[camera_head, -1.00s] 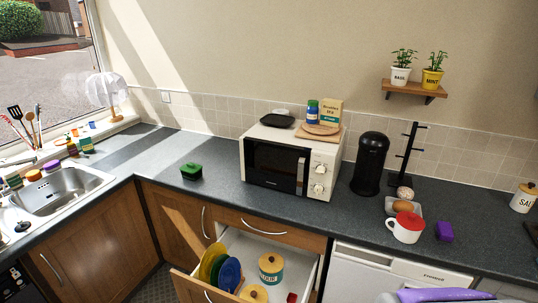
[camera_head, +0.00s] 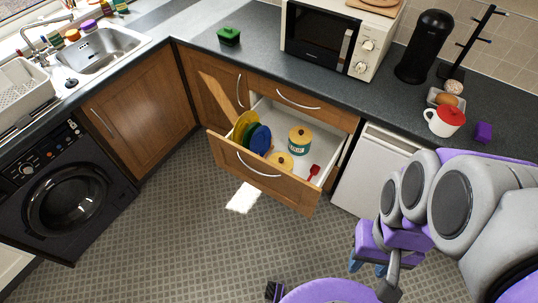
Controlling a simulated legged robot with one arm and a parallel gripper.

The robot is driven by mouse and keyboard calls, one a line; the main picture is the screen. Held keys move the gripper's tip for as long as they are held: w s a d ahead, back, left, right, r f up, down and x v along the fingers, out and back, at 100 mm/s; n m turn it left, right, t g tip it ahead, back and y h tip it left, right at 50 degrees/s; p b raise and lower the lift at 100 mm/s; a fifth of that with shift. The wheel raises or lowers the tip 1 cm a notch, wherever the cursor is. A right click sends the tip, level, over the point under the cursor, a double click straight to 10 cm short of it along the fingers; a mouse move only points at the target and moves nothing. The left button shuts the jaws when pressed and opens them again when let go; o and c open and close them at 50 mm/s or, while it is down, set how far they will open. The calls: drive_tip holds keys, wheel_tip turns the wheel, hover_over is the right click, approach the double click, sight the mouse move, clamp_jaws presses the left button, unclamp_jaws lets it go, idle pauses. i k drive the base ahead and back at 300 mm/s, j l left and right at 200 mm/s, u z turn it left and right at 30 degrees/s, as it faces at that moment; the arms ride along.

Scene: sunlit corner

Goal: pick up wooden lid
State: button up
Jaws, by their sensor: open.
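A round pale wooden lid (camera_head: 301,134) sits on a teal and cream canister (camera_head: 299,146) in the open drawer. A second yellowish round lid (camera_head: 281,161), seen from above, is in front of it, near the drawer front; what lies under it is hidden. My grey and purple arm is folded at the right. My gripper (camera_head: 368,267) seems to be the part with blue tips below the purple block, open and empty, right of the drawer and apart from both lids. Its outline is partly hidden by my arm.
The drawer (camera_head: 262,184) also holds yellow, green and blue plates (camera_head: 260,140) and a red utensil (camera_head: 314,172). A microwave (camera_head: 325,42) and a red-lidded white mug (camera_head: 444,120) stand on the counter. A washing machine (camera_head: 65,195) is left. The tiled floor (camera_head: 190,235) is largely clear.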

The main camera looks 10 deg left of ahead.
sight(284, 160)
drive_tip(key=i+u, duration=0.4)
drive_tip(key=i+l+u, duration=0.15)
drive_tip(key=u, duration=0.3)
